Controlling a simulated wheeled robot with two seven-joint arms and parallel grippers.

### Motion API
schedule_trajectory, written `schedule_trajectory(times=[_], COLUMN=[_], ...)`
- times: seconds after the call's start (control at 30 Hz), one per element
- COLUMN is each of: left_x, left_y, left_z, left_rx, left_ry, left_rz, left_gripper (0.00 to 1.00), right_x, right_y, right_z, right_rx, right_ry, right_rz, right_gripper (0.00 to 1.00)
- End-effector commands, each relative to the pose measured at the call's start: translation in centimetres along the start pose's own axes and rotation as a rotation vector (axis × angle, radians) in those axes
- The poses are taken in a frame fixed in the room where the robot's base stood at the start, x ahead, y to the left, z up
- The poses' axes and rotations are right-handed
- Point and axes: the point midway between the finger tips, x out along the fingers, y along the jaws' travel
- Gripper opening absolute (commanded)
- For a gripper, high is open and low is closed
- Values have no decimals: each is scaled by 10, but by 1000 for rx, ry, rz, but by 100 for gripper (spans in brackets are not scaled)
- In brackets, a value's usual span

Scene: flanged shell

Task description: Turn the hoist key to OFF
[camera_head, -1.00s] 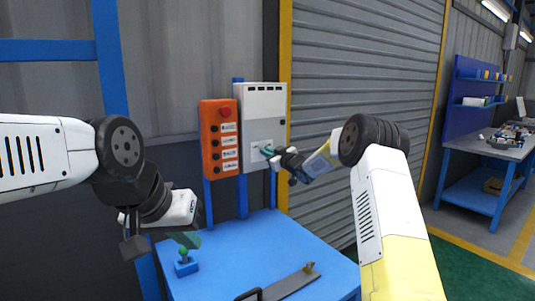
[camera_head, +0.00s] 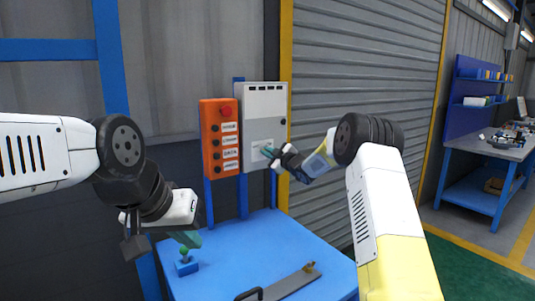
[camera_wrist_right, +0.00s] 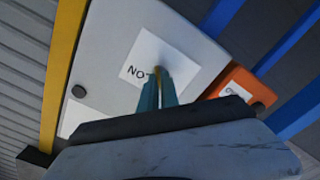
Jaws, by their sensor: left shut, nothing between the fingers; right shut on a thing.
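The hoist key sits on the white label plate of the grey-white box (camera_head: 262,112). In the right wrist view only a small tan part of the key (camera_wrist_right: 163,72) shows between the teal fingertips, and the fingers hide the rest. The plate (camera_wrist_right: 140,56) reads "NO" there, seen turned over, just left of the key. My right gripper (camera_head: 268,152) is shut on the key at the box's lower front; its fingers also show in the right wrist view (camera_wrist_right: 159,82). My left gripper (camera_head: 188,239) is shut and empty above the blue table.
An orange button panel (camera_head: 211,165) with a red button hangs left of the box. A workbench (camera_head: 495,148) is far right.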

Motion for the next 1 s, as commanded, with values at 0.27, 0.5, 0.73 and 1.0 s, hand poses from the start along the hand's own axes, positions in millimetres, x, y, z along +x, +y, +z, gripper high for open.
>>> schedule_trajectory(times=[0.27, 0.5, 0.73, 1.0], left_x=[0, 0, 0, 0], left_y=[0, 0, 0, 0], left_z=[0, 0, 0, 0], left_rx=[0, 0, 0, 0], left_ry=[0, 0, 0, 0], left_rz=[0, 0, 0, 0], left_gripper=[0, 0, 0, 0], right_x=[0, 0, -3, -44], right_y=[0, 0, 0, 1], right_z=[1, 1, 0, 1], right_rx=[1, 1, 1, 1], right_ry=[-3, -1, -1, -3], right_rz=[-1, -1, 0, 0], right_gripper=[7, 27, 27, 27])
